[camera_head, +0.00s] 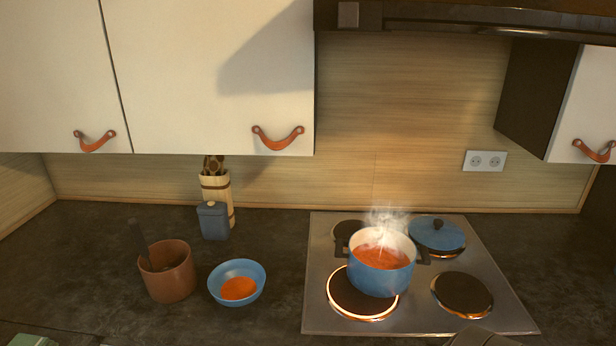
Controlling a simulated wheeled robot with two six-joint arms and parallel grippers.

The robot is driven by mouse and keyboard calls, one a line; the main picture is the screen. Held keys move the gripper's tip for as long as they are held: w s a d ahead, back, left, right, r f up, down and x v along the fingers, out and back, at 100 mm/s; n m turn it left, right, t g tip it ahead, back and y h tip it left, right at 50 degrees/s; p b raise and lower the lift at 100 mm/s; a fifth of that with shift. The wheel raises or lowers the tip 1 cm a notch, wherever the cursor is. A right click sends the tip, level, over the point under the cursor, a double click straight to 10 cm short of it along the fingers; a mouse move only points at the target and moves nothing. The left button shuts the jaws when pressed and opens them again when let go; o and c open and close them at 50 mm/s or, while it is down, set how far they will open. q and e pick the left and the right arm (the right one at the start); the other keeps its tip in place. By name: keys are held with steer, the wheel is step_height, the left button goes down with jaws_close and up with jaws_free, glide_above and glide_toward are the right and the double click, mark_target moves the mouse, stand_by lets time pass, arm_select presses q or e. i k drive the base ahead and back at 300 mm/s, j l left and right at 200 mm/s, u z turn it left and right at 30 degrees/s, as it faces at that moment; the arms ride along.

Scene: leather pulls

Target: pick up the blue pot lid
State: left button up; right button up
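The blue pot lid (436,234) lies on the back right burner of the stove, with its dark knob on top. It is close behind and to the right of the blue pot (378,276), whose right handle comes near the lid's left edge. Neither of my grippers can be made out. A greyish shape cut off at the bottom edge, right of centre, may be part of my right arm.
The pot of steaming red soup stands partly over the glowing front left burner (360,312). The front right burner (463,294) is bare. A blue bowl (237,270) and a brown crock (168,270) stand left of the stove (415,318). A dark hood (450,18) hangs above.

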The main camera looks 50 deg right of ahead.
mark_target(438, 234)
steer(key=z, duration=2.35)
steer(key=i+l, duration=0.1)
steer(key=l, duration=0.2)
steer(key=i+l+u, duration=0.1)
steer(key=l, duration=0.2)
